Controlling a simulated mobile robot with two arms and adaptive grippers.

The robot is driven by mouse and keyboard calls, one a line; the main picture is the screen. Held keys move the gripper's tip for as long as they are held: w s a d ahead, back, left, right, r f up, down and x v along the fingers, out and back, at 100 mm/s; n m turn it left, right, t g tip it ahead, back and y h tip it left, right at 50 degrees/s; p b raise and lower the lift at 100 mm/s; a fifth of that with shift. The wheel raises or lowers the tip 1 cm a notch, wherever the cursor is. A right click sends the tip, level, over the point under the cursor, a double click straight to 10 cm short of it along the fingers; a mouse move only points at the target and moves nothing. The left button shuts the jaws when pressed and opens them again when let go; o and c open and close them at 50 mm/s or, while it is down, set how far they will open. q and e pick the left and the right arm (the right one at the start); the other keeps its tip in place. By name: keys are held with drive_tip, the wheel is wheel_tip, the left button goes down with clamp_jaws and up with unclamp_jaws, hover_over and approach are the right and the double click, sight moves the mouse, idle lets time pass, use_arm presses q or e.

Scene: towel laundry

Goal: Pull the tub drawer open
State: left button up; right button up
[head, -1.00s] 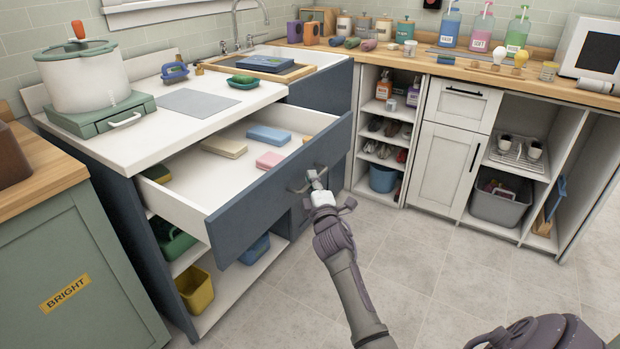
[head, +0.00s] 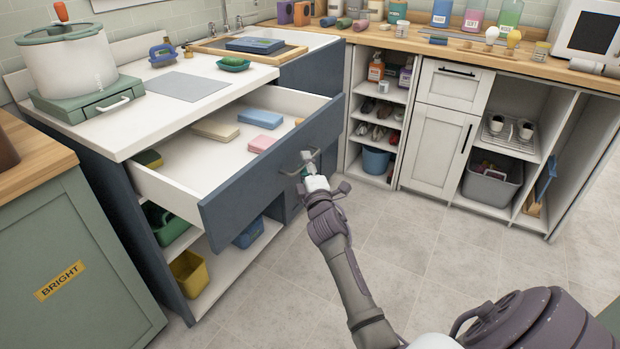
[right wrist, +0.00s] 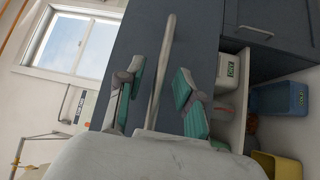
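The dark blue drawer (head: 270,168) under the white counter stands pulled out, with its white inside and several sponges or soap bars showing. Its metal bar handle (head: 297,164) is on the front panel. My right gripper (head: 309,163) is at this handle. In the right wrist view the handle bar (right wrist: 161,70) runs between the teal-padded fingers, with a gap on each side, so the gripper is open around it. A white tub (head: 72,68) sits on a green base (head: 88,106) with a small handled front on the counter. My left gripper is out of view.
Below the drawer is an open shelf with a yellow bin (head: 189,274) and a blue bin (head: 249,233). A green cabinet (head: 70,265) stands at left, white cabinets (head: 436,150) at right. The tiled floor (head: 400,245) between is clear.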

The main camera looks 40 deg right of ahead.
drive_tip(key=v, duration=1.1)
drive_tip(key=shift+f, duration=0.1)
drive_tip(key=s+a+f+m+g+y, duration=0.2)
drive_tip(key=s+a+f+g, duration=0.15)
drive_tip(key=f, duration=0.65)
drive_tip(key=s+a+f+m+g+y, duration=0.1)
drive_tip(key=s+a+f+m+g, duration=0.2)
drive_tip(key=f, duration=0.8)
drive_tip(key=s+a+f+m+g+y, duration=0.1)
drive_tip(key=s+a+f+g+y, duration=0.2)
drive_tip(key=f, duration=0.7)
drive_tip(key=s+a+f+m+g+y, duration=0.1)
drive_tip(key=s+a+f+m+g, duration=0.2)
drive_tip(key=s+f, duration=0.65)
drive_tip(key=s+a+f+g+y, duration=0.1)
drive_tip(key=s+a+f+g, duration=0.35)
drive_tip(key=s, duration=0.85)
use_arm(q)
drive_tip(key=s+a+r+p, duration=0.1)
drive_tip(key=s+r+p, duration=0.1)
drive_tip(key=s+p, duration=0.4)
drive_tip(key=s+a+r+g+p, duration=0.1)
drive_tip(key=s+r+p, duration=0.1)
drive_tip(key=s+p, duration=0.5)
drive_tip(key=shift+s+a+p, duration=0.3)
drive_tip(key=shift+p, duration=0.45)
use_arm(e)
drive_tip(key=s+d+r, duration=0.1)
drive_tip(key=s+r, duration=0.1)
drive_tip(key=s, duration=1.2)
